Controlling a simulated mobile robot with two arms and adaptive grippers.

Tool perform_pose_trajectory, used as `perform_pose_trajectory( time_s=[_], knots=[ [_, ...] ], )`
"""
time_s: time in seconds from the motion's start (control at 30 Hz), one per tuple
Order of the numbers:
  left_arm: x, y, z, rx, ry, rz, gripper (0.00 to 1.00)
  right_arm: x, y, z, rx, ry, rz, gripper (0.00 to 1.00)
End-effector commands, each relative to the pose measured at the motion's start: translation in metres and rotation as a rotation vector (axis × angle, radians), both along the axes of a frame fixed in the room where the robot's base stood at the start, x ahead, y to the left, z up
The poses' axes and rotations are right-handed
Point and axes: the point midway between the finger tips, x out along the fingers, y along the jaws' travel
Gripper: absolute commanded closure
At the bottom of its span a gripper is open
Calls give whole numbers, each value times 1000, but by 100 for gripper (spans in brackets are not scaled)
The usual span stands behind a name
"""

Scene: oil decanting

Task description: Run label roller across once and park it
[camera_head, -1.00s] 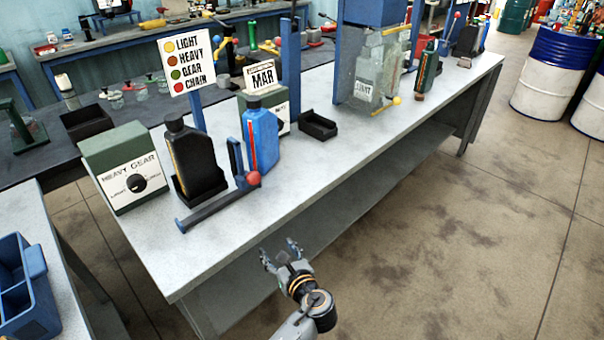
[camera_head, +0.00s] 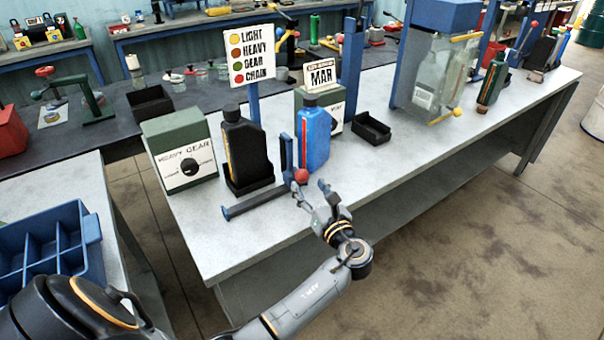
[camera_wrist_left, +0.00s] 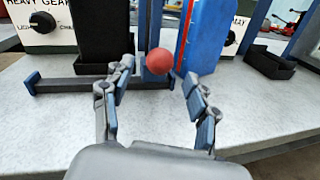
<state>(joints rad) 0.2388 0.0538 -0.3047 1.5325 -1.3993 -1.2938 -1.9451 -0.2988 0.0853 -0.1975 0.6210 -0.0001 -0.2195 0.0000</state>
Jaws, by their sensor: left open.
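A dark rail (camera_head: 248,206) with a blue upright (camera_head: 287,155) and a red ball knob (camera_head: 301,176) sits along the front of the grey bench; I take it for the label roller. The knob also shows in the left wrist view (camera_wrist_left: 159,61). My left gripper (camera_head: 311,187) is open in front of the knob. In the left wrist view its fingers (camera_wrist_left: 159,72) are apart, with the knob seen between their tips; contact cannot be told. A blue bottle (camera_head: 313,137) stands close behind the knob, and a black bottle (camera_head: 244,150) stands to its left in a dark holder.
A green-and-white box with a dial (camera_head: 182,168) stands at the bench's left. A sign (camera_head: 252,58) rises behind the bottles. An empty black tray (camera_head: 372,131) lies to the right. A blue divided crate (camera_head: 93,236) is on the left table. The bench front on the right is clear.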

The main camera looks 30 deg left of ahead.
Motion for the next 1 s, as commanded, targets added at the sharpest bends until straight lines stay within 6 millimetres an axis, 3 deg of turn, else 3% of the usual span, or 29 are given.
perform_pose_trajectory(
  time_s=[0.1, 0.3, 0.7, 0.77, 1.0],
  knots=[
    [13, 20, 2, 3, 0, 2, 41, -1, 0, 3, 0, 1, 0, 33],
    [28, 42, 0, 0, 0, 1, 41, -1, 0, 5, 1, 2, 0, 33],
    [33, 49, -1, -2, 0, -1, 41, -2, 9, 5, 10, 4, 0, 33],
    [33, 49, -1, -2, 0, -1, 49, -2, 10, 5, 11, 5, 0, 33],
    [33, 48, -1, -2, 0, -1, 98, -3, 10, 5, 11, 5, 1, 33]
  ],
)
